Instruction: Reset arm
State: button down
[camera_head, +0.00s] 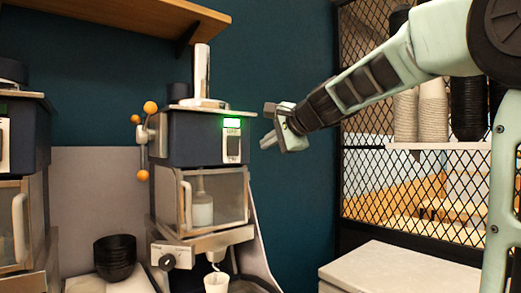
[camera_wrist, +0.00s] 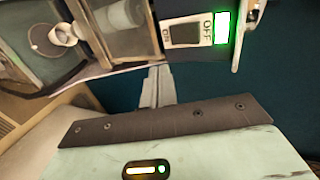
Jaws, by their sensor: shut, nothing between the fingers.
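My gripper (camera_head: 268,127) is shut and empty. In the head view it is held in the air at the right end of the dark blue dispensing machine (camera_head: 188,140), level with its switch panel. In the wrist view the gripper (camera_wrist: 158,80) shows its fingers together, pointing at the machine's underside edge. The ON/OFF switch (camera_wrist: 188,32) has a lit green lamp (camera_wrist: 222,28); the lamp also shows green in the head view (camera_head: 231,123). I see a gap between the fingers and the switch in the head view.
A white cup (camera_head: 216,282) is below the machine's spout. A stack of black bowls (camera_head: 115,257) sits at the lower left. A second machine (camera_head: 22,180) stands at the far left. A white counter (camera_head: 400,268) is lower right.

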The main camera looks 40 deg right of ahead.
jog(key=shift+s, duration=0.25)
dwell(0.4)
